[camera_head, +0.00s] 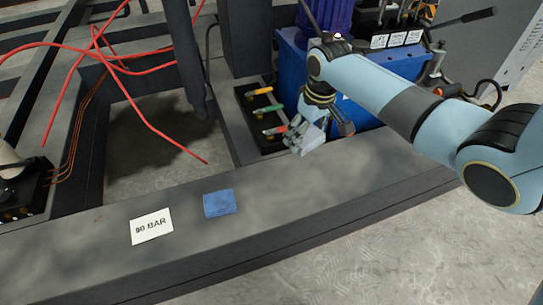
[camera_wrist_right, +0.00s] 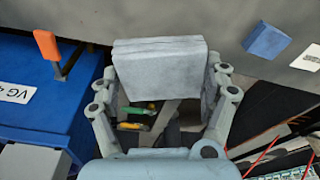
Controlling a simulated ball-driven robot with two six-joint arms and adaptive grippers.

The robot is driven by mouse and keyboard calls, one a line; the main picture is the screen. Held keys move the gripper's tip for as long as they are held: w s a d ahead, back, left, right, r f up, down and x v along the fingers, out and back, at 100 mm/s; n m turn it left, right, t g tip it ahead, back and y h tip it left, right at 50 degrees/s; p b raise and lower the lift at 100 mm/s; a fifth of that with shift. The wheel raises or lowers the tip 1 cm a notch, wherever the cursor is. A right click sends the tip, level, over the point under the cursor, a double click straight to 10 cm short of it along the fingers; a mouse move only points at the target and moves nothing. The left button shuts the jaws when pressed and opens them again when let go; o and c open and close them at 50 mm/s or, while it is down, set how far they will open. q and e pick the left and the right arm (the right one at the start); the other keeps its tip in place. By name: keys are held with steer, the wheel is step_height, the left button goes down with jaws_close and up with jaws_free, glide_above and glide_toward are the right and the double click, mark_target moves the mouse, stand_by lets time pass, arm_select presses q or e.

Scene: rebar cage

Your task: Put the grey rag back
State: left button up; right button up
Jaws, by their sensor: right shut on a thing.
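The grey rag (camera_wrist_right: 160,72) is a folded, pale grey pad between the fingers of my right gripper (camera_wrist_right: 163,100) in the right wrist view. The gripper is shut on it. In the head view my right gripper (camera_head: 318,130) is above the dark beam's back edge, to the right of the blue cloth, and the grey rag (camera_head: 304,138) shows at its fingertips. The rag's far side is hidden. Whether it touches the beam cannot be told. My left gripper is not in view.
Red hoses (camera_head: 150,120) hang at the left. The beam's right part is clear.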

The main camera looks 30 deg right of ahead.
steer(key=d+f+m+b, duration=0.1)
steer(key=s+d+f+m+b, duration=0.1)
steer(key=f, duration=0.1)
steer(key=s+d+f+m+b, duration=0.1)
steer(key=f+b, duration=0.1)
steer(key=shift+d+f, duration=0.2)
steer(key=shift+f, duration=0.05)
steer(key=b, duration=0.6)
glide_above(276, 185)
steer(key=f, duration=0.6)
steer(key=shift+s+f, duration=0.25)
steer(key=shift+f, duration=0.25)
step_height(276, 185, down, 4)
steer(key=b, duration=0.3)
steer(key=shift+g, duration=0.3)
steer(key=shift+r, duration=0.25)
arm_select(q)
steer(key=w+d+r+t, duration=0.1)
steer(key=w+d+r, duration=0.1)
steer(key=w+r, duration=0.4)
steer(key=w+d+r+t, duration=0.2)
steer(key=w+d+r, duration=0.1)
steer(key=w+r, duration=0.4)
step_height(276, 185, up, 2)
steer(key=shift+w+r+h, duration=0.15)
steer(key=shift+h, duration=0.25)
arm_select(e)
steer(key=shift+f, duration=0.15)
steer(key=o, duration=1)
